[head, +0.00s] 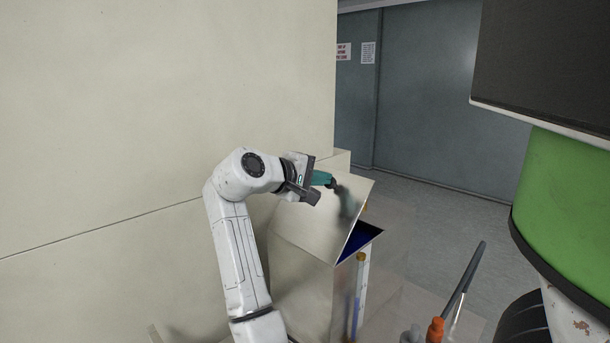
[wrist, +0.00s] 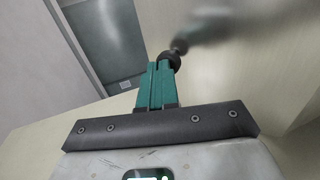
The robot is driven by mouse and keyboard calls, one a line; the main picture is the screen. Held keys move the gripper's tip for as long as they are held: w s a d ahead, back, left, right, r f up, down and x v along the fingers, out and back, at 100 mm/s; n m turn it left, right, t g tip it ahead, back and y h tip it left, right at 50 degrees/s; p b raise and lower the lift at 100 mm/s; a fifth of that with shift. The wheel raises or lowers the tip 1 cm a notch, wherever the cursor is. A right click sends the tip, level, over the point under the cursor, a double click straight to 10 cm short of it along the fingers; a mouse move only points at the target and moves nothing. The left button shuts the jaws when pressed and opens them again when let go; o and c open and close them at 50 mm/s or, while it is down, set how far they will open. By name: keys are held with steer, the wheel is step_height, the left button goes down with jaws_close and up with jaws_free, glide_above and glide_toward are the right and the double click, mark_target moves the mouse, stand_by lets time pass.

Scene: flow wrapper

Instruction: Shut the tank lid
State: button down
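The tank (head: 300,272) is a pale metal box against the large cream machine wall. Its shiny lid (head: 312,222) stands partly open, tilted, with the dark blue inside (head: 357,242) showing at the right below its edge. My gripper (head: 325,179) is at the upper part of the lid. In the wrist view its two teal fingers (wrist: 157,86) lie side by side with only a thin line between them. A dark round knob (wrist: 170,60) is right at their tips, close to or touching them. The lid mirrors the fingers blurrily.
A green and black machine part (head: 565,190) stands at the right. Orange-topped (head: 436,329) and grey items and a dark rod (head: 465,285) are at the lower right. Grey floor (head: 450,225) is open behind the tank.

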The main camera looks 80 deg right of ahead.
mark_target(346, 197)
steer(key=s+d+f+t+y+p, duration=0.1)
steer(key=s+d+f+p, duration=0.3)
steer(key=d+f, duration=0.5)
steer(key=shift+s+d+f, duration=0.2)
steer(key=shift+s+f, duration=0.45)
steer(key=shift+s, duration=0.2)
